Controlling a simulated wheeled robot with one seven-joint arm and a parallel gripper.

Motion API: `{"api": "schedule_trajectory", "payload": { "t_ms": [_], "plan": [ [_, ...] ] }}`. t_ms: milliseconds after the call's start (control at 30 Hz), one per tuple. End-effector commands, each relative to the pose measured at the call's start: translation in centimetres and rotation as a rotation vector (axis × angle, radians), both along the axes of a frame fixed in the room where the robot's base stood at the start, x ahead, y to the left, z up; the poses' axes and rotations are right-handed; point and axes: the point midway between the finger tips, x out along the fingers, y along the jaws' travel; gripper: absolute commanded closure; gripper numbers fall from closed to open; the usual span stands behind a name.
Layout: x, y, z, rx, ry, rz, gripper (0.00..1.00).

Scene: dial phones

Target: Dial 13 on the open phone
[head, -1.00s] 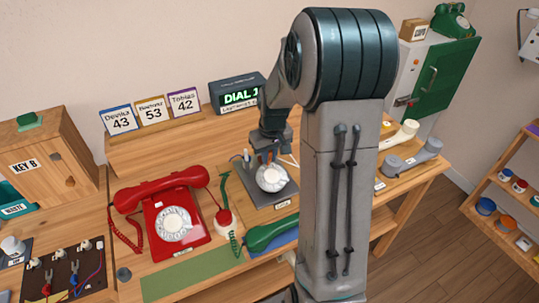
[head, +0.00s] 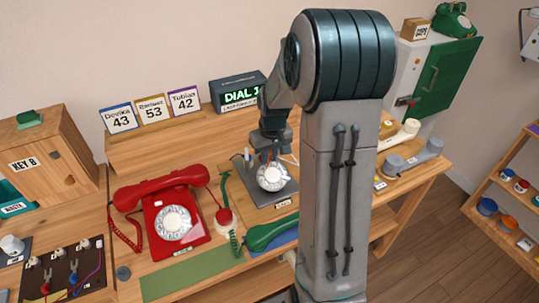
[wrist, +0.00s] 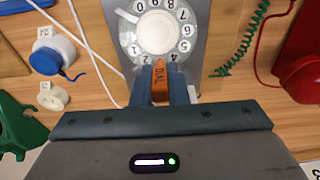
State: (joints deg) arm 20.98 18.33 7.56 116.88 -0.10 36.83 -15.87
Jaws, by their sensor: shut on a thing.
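The open phone (head: 254,188) is a grey base with a white rotary dial (head: 273,176), standing mid-table. In the wrist view the dial (wrist: 155,32) shows its numbered ring, with digits such as 1, 2, 5, 6 and 7 readable. My gripper (head: 270,150) is over the upper part of the dial in the head view. In the wrist view my gripper (wrist: 161,90) is shut on an orange dialling tool (wrist: 160,80) marked "DIAL".
A red phone (head: 172,215) with its handset on stands left. A green handset (head: 272,233) lies in front. A display (head: 239,93) reads "DIAL 1", partly hidden by my arm. Cards (head: 152,108) show 43, 53 and 42. A green mat (head: 190,275) is bare.

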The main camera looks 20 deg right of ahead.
Motion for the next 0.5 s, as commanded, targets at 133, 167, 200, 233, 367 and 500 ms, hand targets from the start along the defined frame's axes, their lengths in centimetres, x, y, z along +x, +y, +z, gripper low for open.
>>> {"api": "schedule_trajectory", "payload": {
  "t_ms": [133,167,200,233,367,500],
  "plan": [
    [0.04,0.0,-0.08,0.0,0.0,0.0,1.0],
    [0.05,-0.01,-0.08,0.0,0.0,0.0,1.0],
    [0.05,-0.01,-0.07,0.0,0.0,0.0,1.0],
    [0.05,-0.01,-0.07,0.0,0.0,0.0,1.0],
    [0.04,-0.03,-0.07,0.0,0.0,0.0,1.0],
    [0.0,-0.41,-0.11,0.0,0.0,-0.001,1.0]
  ]
}}
